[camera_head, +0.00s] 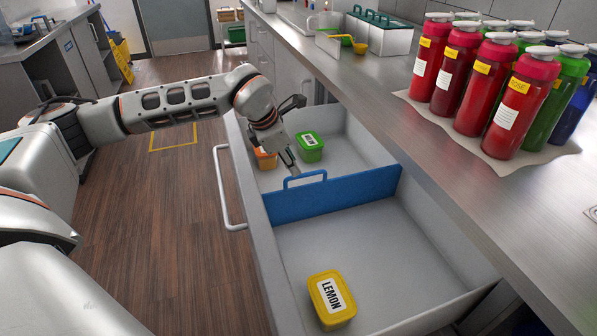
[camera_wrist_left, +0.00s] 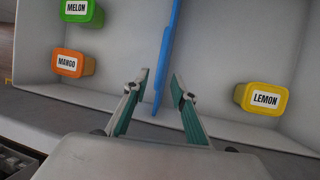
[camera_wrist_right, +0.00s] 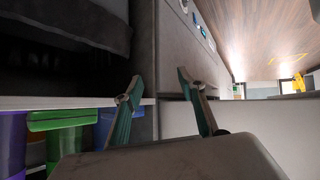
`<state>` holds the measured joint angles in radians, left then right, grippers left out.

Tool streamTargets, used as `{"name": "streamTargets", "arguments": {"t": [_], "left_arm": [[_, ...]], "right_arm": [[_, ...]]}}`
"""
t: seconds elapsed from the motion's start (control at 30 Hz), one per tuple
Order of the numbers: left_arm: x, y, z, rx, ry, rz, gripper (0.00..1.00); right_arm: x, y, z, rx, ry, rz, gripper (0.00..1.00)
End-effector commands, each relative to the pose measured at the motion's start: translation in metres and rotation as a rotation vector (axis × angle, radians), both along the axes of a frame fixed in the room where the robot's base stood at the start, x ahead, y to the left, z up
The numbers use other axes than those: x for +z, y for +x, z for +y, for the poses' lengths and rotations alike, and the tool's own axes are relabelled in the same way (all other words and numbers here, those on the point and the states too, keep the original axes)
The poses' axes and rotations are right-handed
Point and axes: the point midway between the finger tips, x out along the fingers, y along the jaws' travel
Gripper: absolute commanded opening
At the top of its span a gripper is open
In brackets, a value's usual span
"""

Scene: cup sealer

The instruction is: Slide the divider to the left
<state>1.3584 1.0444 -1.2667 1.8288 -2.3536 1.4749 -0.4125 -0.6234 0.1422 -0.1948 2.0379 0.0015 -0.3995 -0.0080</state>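The blue divider (camera_head: 330,194) stands upright across the open drawer (camera_head: 420,240), with a raised handle (camera_head: 305,177) on its top edge. The yellow lemon tub (camera_head: 331,299) is in the near compartment. The green melon tub (camera_head: 309,147) and orange mango tub (camera_head: 265,158) are in the far one. My left gripper (camera_head: 288,163) is above the drawer close to the handle. In the left wrist view its fingers (camera_wrist_left: 159,80) are apart, and the divider (camera_wrist_left: 167,60) shows between them; contact cannot be told. My right gripper (camera_wrist_right: 155,85) is open and empty.
Red, green and blue bottles (camera_head: 485,85) stand on a mat on the right counter (camera_head: 440,150). A box with green lids (camera_head: 378,32) is farther back. In the right wrist view, green and purple items (camera_wrist_right: 60,130) sit on a shelf. The near compartment is mostly clear.

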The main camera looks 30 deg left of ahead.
Motion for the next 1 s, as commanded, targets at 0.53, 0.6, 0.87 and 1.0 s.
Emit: {"name": "streamTargets", "arguments": {"t": [0.53,0.6,0.87,1.0], "left_arm": [[-0.045,0.02,-0.007,-0.001,-0.003,0.001,0.26],[-0.044,0.019,-0.007,-0.001,-0.003,0.001,0.26],[-0.044,0.019,-0.007,-0.001,-0.003,0.001,0.0],[-0.045,0.02,-0.006,0.0,-0.003,0.001,0.0]], "right_arm": [[-0.006,0.0,-0.002,0.001,-0.011,0.002,0.4],[-0.004,0.001,-0.002,0.001,-0.01,-0.001,0.4],[-0.004,0.002,-0.002,0.0,-0.009,-0.004,0.4],[-0.006,0.001,-0.002,0.0,-0.009,0.0,0.4]]}}
